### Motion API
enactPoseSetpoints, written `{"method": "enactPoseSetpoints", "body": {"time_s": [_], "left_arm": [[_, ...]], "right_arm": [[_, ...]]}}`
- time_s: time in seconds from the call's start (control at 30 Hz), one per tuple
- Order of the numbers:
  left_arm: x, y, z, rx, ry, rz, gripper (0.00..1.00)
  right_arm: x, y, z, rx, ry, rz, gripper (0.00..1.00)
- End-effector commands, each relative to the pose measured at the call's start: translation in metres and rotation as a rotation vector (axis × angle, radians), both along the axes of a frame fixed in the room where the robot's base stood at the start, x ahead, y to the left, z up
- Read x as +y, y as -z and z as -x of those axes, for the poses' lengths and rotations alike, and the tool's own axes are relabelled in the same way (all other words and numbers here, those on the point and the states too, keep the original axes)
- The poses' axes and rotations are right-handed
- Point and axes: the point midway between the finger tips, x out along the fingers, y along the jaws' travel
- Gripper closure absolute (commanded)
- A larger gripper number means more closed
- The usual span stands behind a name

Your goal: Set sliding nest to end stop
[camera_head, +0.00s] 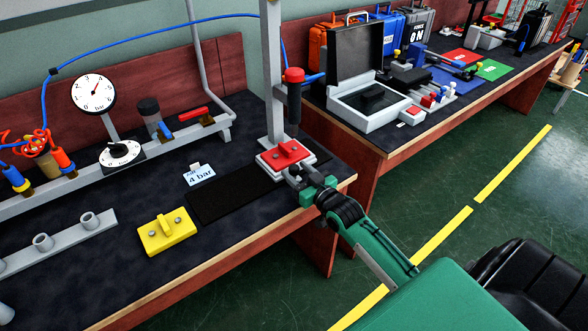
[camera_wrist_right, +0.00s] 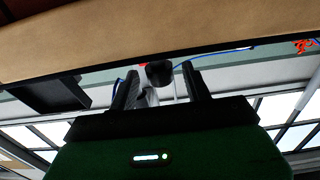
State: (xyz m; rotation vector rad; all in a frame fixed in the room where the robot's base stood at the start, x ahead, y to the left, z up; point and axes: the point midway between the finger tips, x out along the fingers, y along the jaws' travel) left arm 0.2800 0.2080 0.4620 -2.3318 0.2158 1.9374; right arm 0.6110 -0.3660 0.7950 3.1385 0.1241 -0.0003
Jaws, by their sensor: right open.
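A nest with a red block (camera_head: 287,152) on a pale base (camera_head: 268,160) sits at the foot of a grey column (camera_head: 272,70), on the near workbench. I take this to be the sliding nest; I cannot make out an end stop. A dark tool with a red top (camera_head: 293,95) hangs above it. My right gripper (camera_head: 303,176) is open at the nest's near right side, close to the bench edge. Whether it touches the nest is not clear. In the right wrist view, a dark round part (camera_wrist_right: 160,73) shows between or beyond the open fingers (camera_wrist_right: 162,88). My left gripper is out of view.
A black mat (camera_head: 236,193) lies left of the nest, with a "4 bar" card (camera_head: 199,175) behind it. A yellow block (camera_head: 166,232) stands near the front edge. A dial gauge (camera_head: 93,94) stands behind. A second bench with an open case (camera_head: 368,105) is at right.

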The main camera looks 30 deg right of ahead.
Motion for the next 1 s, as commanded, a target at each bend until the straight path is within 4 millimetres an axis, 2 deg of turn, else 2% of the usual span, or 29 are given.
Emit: {"method": "enactPoseSetpoints", "body": {"time_s": [0.2,0.53,0.57,0.8,1.0], "left_arm": [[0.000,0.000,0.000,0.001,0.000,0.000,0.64],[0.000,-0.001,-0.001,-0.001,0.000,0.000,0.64],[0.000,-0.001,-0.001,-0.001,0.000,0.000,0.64],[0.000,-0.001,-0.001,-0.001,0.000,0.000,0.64],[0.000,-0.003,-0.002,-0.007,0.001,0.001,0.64]], "right_arm": [[0.002,0.000,-0.016,0.000,-0.001,0.000,0.51],[0.002,0.000,-0.018,0.001,0.000,0.000,0.51],[0.002,0.000,-0.018,0.001,0.000,0.000,0.55],[0.002,0.000,-0.018,0.000,0.000,0.000,1.00],[-0.003,-0.001,-0.019,0.001,0.000,0.002,1.00]]}}
